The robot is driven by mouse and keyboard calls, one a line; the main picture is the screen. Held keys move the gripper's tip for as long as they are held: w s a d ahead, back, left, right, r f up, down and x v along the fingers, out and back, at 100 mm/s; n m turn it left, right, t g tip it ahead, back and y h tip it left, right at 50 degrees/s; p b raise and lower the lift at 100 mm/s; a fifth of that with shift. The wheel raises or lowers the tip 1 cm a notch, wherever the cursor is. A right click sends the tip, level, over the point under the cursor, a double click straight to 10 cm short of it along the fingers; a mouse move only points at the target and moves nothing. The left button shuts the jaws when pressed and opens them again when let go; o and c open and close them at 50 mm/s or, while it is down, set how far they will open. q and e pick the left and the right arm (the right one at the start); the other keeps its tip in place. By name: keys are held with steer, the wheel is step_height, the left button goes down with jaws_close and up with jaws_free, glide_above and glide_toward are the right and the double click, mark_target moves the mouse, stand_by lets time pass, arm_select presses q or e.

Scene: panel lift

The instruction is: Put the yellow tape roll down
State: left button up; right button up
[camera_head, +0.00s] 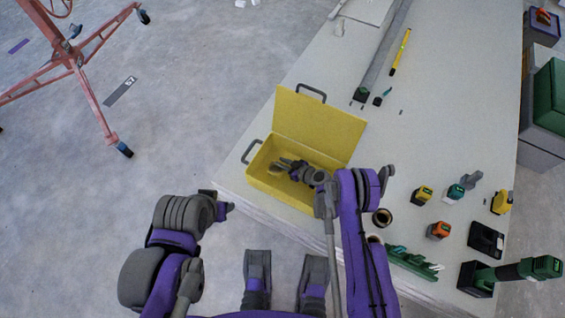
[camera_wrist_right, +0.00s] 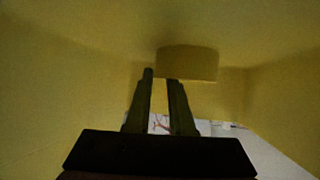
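The yellow tape roll (camera_wrist_right: 187,62) shows in the right wrist view, at the tips of my right gripper's fingers (camera_wrist_right: 160,76). Its near edge lies between the two fingers, and one fingertip is hidden by the roll. The right gripper (camera_head: 284,164) is down inside the open yellow toolbox (camera_head: 254,178) in the head view, where the roll is hard to make out. Whether the roll touches the box floor cannot be told. My left gripper (camera_head: 226,208) is left of the table, away from the box; its fingers are too small to read.
The toolbox lid (camera_head: 318,125) stands open. A dark roll (camera_head: 382,217), an orange tape measure (camera_head: 438,230), a green rack (camera_head: 415,262) and a drill (camera_head: 520,270) lie right of my right arm. A yellow level (camera_head: 400,52) lies farther back. The table's middle is mostly clear.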

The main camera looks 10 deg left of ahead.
steer(key=o, duration=0.4)
steer(key=shift+r, duration=0.2)
steer(key=p+v, duration=0.1)
steer(key=v, duration=0.6)
steer(key=shift+s+d, duration=0.15)
steer(key=shift+d, duration=0.05)
